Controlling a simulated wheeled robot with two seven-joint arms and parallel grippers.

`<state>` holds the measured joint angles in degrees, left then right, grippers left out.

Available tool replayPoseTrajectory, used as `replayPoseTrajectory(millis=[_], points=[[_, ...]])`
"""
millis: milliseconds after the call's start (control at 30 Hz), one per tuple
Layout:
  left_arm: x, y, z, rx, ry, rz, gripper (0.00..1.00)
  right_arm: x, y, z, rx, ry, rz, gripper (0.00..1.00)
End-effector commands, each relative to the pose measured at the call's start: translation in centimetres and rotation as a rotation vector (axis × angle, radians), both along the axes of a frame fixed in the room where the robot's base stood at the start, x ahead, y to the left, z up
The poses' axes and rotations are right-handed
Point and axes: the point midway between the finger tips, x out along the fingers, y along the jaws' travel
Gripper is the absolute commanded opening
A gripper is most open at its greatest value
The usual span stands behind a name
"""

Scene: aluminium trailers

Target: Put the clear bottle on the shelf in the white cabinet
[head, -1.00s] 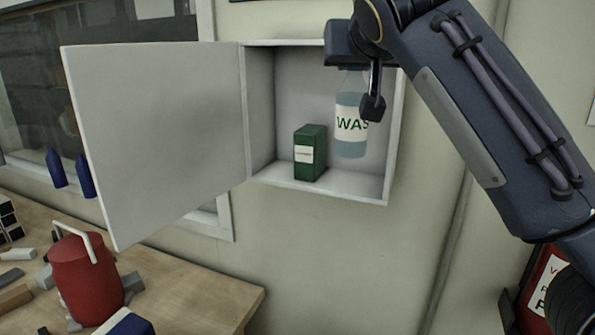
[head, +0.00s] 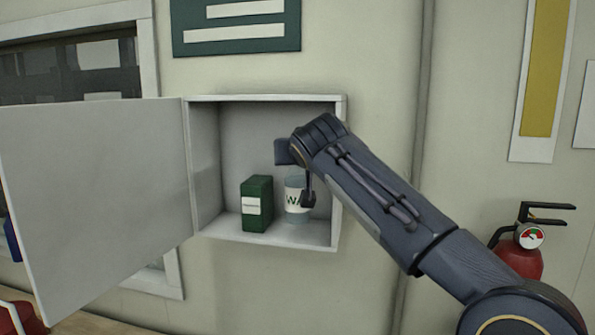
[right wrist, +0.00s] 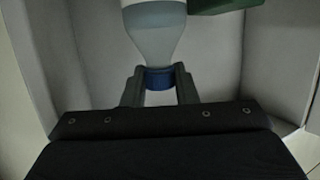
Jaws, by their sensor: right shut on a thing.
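The clear bottle (head: 296,196), with a white label and bluish liquid, is upright inside the white cabinet (head: 340,150), to the right of a green box. My right gripper (head: 292,178) reaches into the cabinet from the right and is shut on the bottle's top. In the right wrist view both fingers of the gripper (right wrist: 159,88) clasp the blue cap (right wrist: 159,77) of the bottle (right wrist: 155,32). The bottle's base appears at or very near the cabinet floor (head: 300,236); I cannot tell whether it touches. My left gripper is out of view.
The green box (head: 256,204) stands on the cabinet floor close to the bottle's left. The cabinet door (head: 95,200) hangs open to the left. A fire extinguisher (head: 520,258) is on the right, and a green sign (head: 236,24) is above.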

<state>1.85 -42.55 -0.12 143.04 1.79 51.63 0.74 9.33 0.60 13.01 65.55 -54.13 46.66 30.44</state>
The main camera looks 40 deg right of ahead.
Motion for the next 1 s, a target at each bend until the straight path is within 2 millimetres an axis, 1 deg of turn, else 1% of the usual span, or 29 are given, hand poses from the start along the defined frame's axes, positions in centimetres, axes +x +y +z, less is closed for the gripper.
replayPoseTrajectory(millis=[33, 100, 233, 500, 633, 667, 800, 833, 1000], points=[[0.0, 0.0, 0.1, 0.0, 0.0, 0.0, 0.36, 0.3, -0.4, -0.7, 0.0, 0.003, -0.002, 0.0], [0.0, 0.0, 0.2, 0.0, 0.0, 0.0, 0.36, 0.2, -0.2, -1.9, 0.0, 0.005, 0.0, 0.0], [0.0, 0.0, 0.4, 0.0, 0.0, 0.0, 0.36, 0.2, -0.2, -3.1, -0.002, 0.001, 0.001, 0.0], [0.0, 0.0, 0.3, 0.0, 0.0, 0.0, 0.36, 0.2, -0.2, -3.3, 0.0, -0.001, 0.001, 0.0], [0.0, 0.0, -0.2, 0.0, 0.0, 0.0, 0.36, 0.2, -0.1, -3.8, 0.0, -0.001, 0.001, 0.0], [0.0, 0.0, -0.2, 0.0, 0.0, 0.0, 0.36, 0.2, -0.2, -3.8, 0.001, 0.002, 0.001, 0.28], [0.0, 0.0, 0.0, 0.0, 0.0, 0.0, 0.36, 0.2, -0.2, -3.7, 0.001, 0.002, 0.0, 0.46], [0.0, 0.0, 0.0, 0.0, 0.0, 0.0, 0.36, 0.2, -0.2, -3.7, 0.001, 0.002, 0.0, 0.48], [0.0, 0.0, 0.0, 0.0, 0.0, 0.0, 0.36, 0.2, -0.2, -3.7, 0.001, 0.002, 0.0, 0.48]])
